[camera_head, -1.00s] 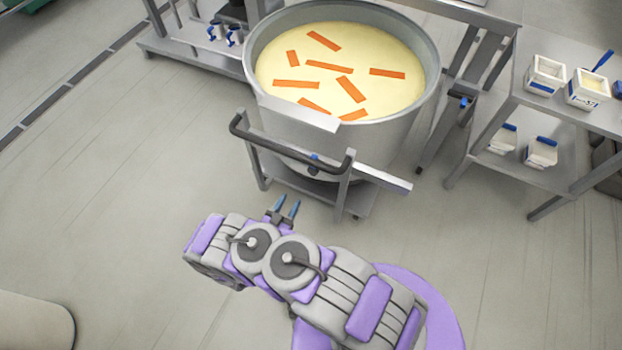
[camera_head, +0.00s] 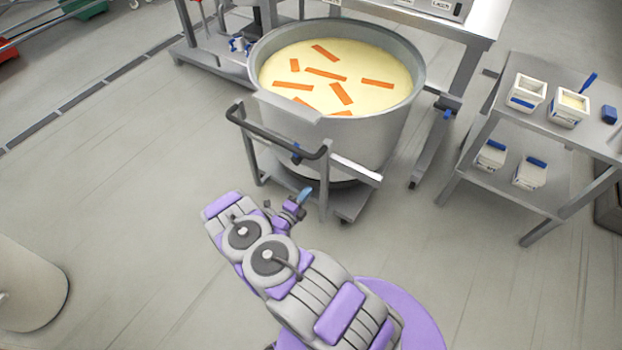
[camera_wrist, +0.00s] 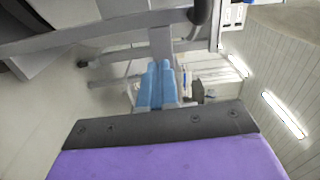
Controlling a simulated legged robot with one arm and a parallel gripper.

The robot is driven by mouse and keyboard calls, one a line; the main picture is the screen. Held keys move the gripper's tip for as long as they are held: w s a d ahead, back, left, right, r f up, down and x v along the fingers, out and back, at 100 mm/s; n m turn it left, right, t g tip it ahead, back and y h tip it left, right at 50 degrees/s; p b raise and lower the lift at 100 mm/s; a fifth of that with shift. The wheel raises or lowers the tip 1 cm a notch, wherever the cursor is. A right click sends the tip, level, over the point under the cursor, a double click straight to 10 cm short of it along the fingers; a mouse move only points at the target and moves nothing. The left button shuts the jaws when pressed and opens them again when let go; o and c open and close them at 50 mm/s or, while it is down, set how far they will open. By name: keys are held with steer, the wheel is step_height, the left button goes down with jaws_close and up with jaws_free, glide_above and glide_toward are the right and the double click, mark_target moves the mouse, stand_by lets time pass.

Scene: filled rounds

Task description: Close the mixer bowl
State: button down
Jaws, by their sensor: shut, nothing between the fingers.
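The large round metal mixer bowl (camera_head: 358,140) stands on a wheeled frame in the head view. It holds a pale yellow mass with several orange strips on top, and its top is uncovered. A dark bar handle (camera_head: 272,138) on the frame faces me. My gripper (camera_head: 305,195) is in front of the frame, low and just below the handle, by a frame post. In the wrist view my blue fingers (camera_wrist: 158,80) are together with nothing between them. Grey frame bars cross above them. I cannot tell whether the fingers touch the frame.
A metal side table (camera_head: 540,110) with white tubs stands at the right. A steel bench (camera_head: 470,30) is behind the bowl. A pale rounded object (camera_head: 30,290) stands at the lower left.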

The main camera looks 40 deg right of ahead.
steer(key=b, duration=0.3)
glide_toward(332, 162)
steer(key=x, duration=0.7)
steer(key=shift+f, duration=0.15)
steer(key=shift+a, duration=0.1)
